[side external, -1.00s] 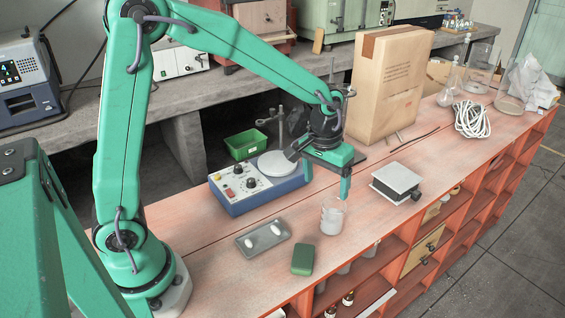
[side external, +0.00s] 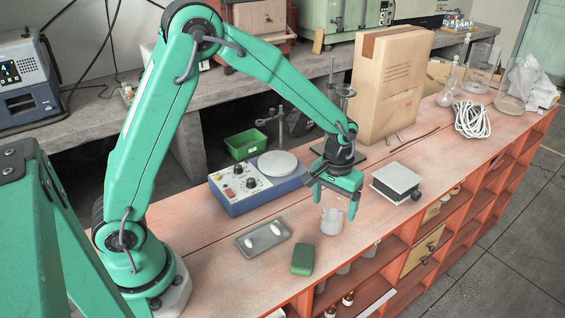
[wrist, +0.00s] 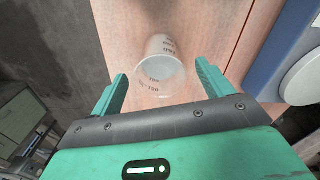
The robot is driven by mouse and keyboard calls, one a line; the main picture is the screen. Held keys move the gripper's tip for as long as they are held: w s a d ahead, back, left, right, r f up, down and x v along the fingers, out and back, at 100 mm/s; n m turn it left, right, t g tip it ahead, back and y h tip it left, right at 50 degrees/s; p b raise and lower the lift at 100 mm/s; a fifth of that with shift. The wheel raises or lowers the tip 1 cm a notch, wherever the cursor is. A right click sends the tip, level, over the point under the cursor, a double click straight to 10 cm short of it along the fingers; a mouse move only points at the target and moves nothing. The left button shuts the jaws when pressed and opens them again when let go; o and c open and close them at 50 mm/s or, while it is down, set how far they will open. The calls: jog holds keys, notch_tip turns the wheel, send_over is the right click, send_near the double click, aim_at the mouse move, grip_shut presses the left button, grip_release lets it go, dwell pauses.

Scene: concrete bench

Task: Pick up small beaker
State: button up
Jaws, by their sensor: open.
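The small beaker (side external: 331,221) is clear with a whitish lower part and stands upright near the front edge of the bench. In the wrist view the beaker (wrist: 165,66) has dark printed markings and lies ahead between the two fingers. My gripper (side external: 335,206) is open, with one finger to each side of the beaker's upper part in the side view. In the wrist view the gripper (wrist: 161,78) shows gaps on both sides of the beaker. I see no clear contact.
A grey tray with white pieces (side external: 251,250) and a green block (side external: 302,260) lie left of the beaker. A blue hotplate (side external: 240,203) stands behind left. A small lab jack (side external: 397,181) is to the right, a cardboard box (side external: 385,85) behind.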

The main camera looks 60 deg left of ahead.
aim_at(334, 211)
jog(key=shift+w+f, duration=0.1)
jog(key=shift+f, duration=2.55)
jog(key=c, duration=1.1)
jog(key=shift+c, duration=0.2)
jog(key=shift+r, duration=0.2)
jog(key=shift+r, duration=0.85)
notch_tip(334, 211, up, 2)
jog(key=shift+d+r, duration=0.1)
jog(key=shift+r, duration=0.15)
jog(key=s+d+r, duration=0.6)
jog(key=s+d, duration=0.1)
jog(key=d, duration=0.1)
jog(key=shift+s+d+r, duration=0.25)
jog(key=shift+d+r, duration=0.05)
jog(key=shift+d, duration=0.1)
